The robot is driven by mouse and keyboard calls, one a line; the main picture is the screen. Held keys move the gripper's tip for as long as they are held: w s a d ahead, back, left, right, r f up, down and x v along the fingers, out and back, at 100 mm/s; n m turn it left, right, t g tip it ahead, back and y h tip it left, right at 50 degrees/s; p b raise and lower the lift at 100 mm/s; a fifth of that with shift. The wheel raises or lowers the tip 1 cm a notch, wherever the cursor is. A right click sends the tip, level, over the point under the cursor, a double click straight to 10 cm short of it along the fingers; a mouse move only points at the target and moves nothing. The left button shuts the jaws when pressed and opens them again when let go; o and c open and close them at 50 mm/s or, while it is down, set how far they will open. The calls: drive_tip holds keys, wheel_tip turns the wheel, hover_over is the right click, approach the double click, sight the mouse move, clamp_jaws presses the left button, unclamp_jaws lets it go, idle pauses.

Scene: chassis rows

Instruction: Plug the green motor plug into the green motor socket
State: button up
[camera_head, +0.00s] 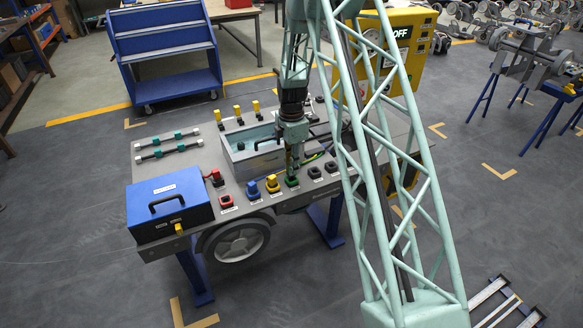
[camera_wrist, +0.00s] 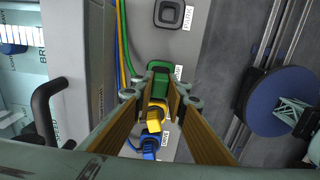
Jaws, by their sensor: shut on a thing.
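My gripper (camera_wrist: 164,82) is shut on the green motor plug (camera_wrist: 160,84) in the wrist view. The plug is directly over the green motor socket (camera_wrist: 178,71), whose rim shows around it; I cannot tell how deep the plug sits. In the head view my gripper (camera_head: 293,163) points down at the green socket (camera_head: 292,181) near the front edge of the chassis table, and its fingers hide most of the plug.
A yellow plug (camera_wrist: 156,116) and a blue plug (camera_wrist: 150,143) stand in line beside the green one. A black socket (camera_wrist: 169,14) is on the other side. A grey box with a black handle (camera_wrist: 45,110) stands close by. A blue case (camera_head: 168,203) sits at the table's left end.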

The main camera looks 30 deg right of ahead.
drive_tip(key=shift+f+b, duration=0.55)
drive_tip(key=shift+f, duration=0.8)
idle(0.4)
drive_tip(key=o, duration=0.9)
drive_tip(key=shift+r, duration=0.2)
drive_tip(key=shift+r, duration=5.85)
